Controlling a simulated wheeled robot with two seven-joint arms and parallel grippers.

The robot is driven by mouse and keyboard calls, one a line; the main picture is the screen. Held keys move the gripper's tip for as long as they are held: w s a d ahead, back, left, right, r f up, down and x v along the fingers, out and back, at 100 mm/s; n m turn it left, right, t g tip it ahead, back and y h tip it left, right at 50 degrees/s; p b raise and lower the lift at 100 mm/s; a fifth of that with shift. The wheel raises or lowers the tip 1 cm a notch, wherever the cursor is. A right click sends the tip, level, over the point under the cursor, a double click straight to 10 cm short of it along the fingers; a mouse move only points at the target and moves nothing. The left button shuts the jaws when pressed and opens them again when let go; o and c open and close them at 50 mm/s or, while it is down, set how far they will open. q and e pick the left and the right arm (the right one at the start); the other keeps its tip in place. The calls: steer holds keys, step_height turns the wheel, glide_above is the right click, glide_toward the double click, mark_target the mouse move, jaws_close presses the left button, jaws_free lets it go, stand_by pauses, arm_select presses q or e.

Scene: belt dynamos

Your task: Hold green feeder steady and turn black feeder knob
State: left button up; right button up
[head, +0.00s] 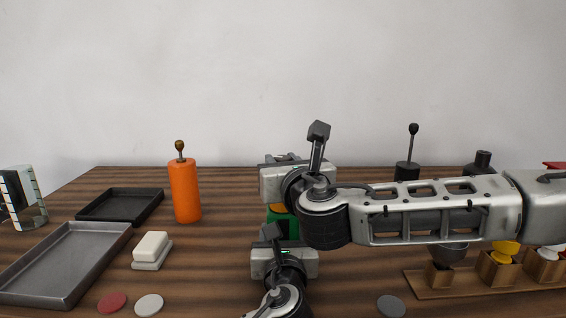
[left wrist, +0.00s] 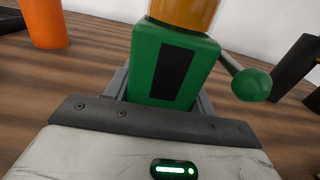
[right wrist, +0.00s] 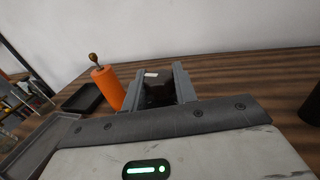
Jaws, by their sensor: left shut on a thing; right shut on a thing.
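The green feeder (left wrist: 185,55) stands upright in the left wrist view, with a black front panel, an amber part on top and a green ball-ended handle (left wrist: 251,84) at its right. In the head view only a bit of the green feeder (head: 282,226) shows between my arms. My left gripper (head: 284,240) is shut on the feeder's green body. My right gripper (right wrist: 158,88) is above it and shut on a dark thing (right wrist: 158,93), apparently the black feeder knob; its shape is mostly hidden between the fingers. My right arm hides the feeder's top in the head view.
An orange cylinder (head: 185,192) with a knobbed stem, a white block (head: 152,246), a black tray (head: 121,204) and a grey tray (head: 68,262) stand left. A black cylinder with a stem (head: 407,172) is behind my right arm. A wooden rack (head: 462,293) is at right.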

arm_select(q)
steer(key=shift+f, duration=0.15)
arm_select(e)
steer(key=shift+r+m+t+h, duration=0.15)
steer(key=shift+m+h, duration=0.65)
steer(key=shift+h, duration=0.45)
steer(key=shift+f+m+t+h, duration=0.15)
steer(key=shift+m+h, duration=0.65)
steer(key=shift+h, duration=0.45)
steer(key=shift+r, duration=0.1)
steer(key=o, duration=1)
steer(key=shift+c, duration=0.2)
steer(key=s, duration=1.2)
steer(key=shift+a, duration=0.25)
arm_select(q)
steer(key=o, duration=1.6)
